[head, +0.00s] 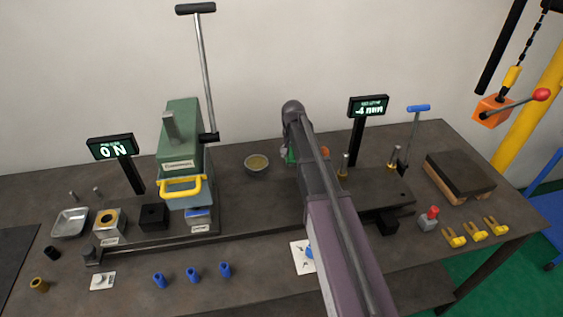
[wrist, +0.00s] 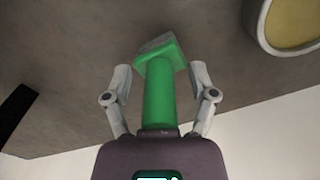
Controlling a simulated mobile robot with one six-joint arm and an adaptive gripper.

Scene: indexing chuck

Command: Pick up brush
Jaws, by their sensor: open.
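The brush (wrist: 158,98) has a green handle and block, with grey bristles at its far end. In the wrist view it lies between the two fingers of my gripper (wrist: 160,72). The fingers are spread, with a gap on each side of the handle, and I see no contact. The handle's near end is hidden behind my gripper's body. In the head view only a small green part of the brush (head: 291,154) shows beside my arm, which hides the rest. My gripper is mostly hidden there too.
A bowl with yellowish contents (head: 257,162) stands just left of the brush; it also shows in the wrist view (wrist: 258,22). A display on a post (head: 357,140) stands to the right.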

